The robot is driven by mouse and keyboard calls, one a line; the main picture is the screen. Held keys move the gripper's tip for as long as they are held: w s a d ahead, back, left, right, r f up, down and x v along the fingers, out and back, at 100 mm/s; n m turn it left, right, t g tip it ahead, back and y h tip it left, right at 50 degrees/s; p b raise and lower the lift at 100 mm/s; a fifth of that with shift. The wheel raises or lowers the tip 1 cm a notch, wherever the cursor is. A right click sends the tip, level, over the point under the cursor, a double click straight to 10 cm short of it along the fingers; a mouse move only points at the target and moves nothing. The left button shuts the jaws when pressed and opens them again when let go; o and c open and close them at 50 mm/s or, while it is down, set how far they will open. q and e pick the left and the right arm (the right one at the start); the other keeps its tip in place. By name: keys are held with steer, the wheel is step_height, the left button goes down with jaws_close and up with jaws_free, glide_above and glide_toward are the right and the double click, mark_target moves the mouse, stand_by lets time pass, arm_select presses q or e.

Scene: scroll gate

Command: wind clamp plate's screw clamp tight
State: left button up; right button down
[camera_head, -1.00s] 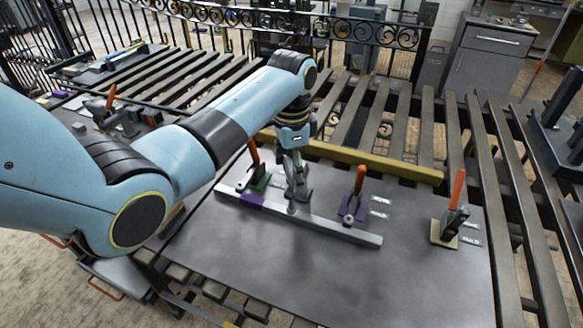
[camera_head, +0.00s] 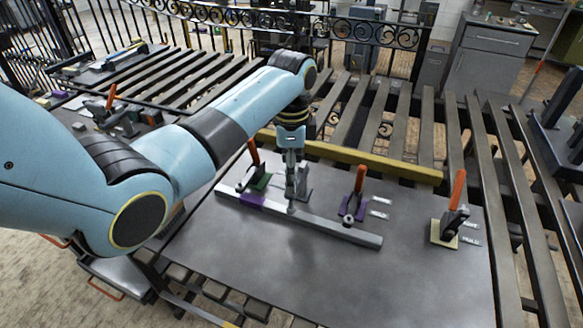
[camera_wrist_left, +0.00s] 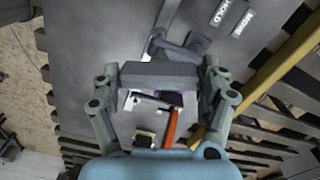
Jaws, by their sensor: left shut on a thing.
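My left gripper (camera_head: 291,182) points down over the plate, among the clamps. In the left wrist view its fingers (camera_wrist_left: 160,88) stand either side of a grey crosspiece, which appears to be the screw clamp's handle (camera_wrist_left: 158,74), and are shut on it. In the head view the screw clamp (camera_head: 304,184) is mostly hidden by the gripper. Its lower end seems to meet the long grey bar (camera_head: 335,226), but the contact is too small to tell. The grey clamp plate (camera_head: 400,285) lies beneath. My right gripper is not in view.
Orange-handled toggle clamps stand around: one on a green base (camera_head: 254,168), one on a purple base (camera_head: 354,205) and one on a tan base (camera_head: 449,220). A yellow beam (camera_head: 390,168) runs behind. The plate's front is clear.

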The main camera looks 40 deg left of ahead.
arm_select(q)
steer(key=shift+w+a+r, duration=0.1)
steer(key=shift+w+r, duration=0.15)
steer(key=shift+r, duration=0.05)
steer(key=o, duration=0.8)
steer(key=shift+c, duration=0.2)
steer(key=o, duration=0.4)
steer(key=shift+s+f, duration=0.15)
steer(key=shift+s, duration=0.05)
step_height(320, 180, up, 12)
